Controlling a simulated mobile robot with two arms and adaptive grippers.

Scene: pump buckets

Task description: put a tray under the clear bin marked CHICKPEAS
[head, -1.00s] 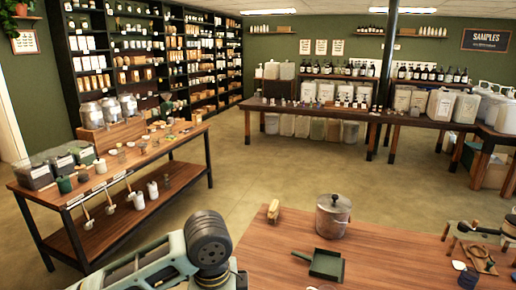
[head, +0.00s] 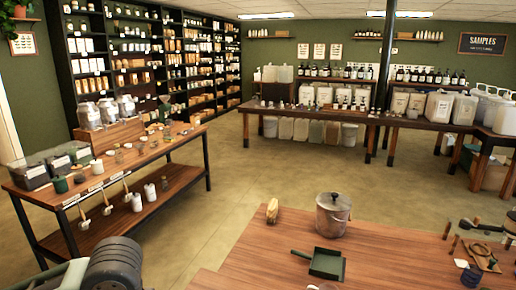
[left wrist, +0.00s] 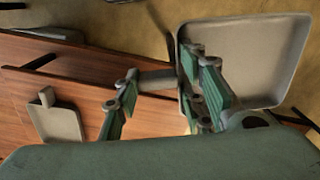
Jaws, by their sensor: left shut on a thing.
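A grey, shallow rimmed tray (left wrist: 255,50) fills the upper right of the left wrist view, tilted in the picture. My left gripper (left wrist: 165,105) is shut on the tray at its near edge; the exact contact is partly hidden by the fingers. In the head view only my left arm shows at the lower left, and the tray is not seen there. Clear bins with small labels (head: 37,173) stand on the left table; no label reads as CHICKPEAS. My right gripper is in neither view.
A wooden table in front holds a metal pot (head: 332,215), a green dustpan (head: 326,264) and a brush (head: 272,211). The left table (head: 165,150) has jars and a lower shelf. Pale containers (head: 285,128) stand under the back counter. The floor between is clear.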

